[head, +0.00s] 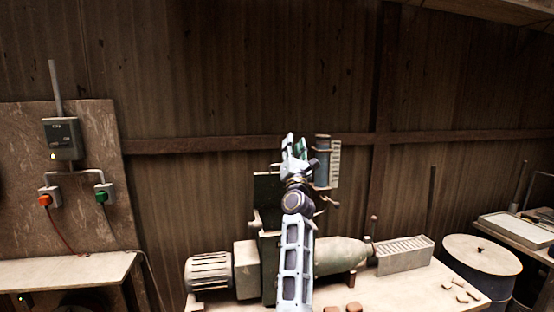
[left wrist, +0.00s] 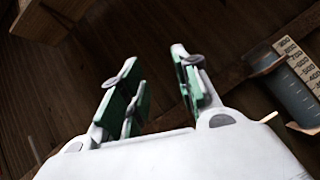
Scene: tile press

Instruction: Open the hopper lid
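The press stands on the bench, with a dark upright box-like part (head: 267,188) rising above its body, partly hidden behind my left arm. This part seems to belong to the hopper; I cannot tell its lid apart or see whether the lid is up or down. My left gripper (head: 294,147) is raised above and to the right of this dark part. In the left wrist view my left gripper (left wrist: 153,62) has its green-padded fingers spread, with nothing between them. My right gripper is in neither view.
A ribbed motor (head: 209,272) and rounded barrel (head: 340,255) flank my arm below. A drum (head: 482,254) stands right. Switches (head: 44,200) are on the left board.

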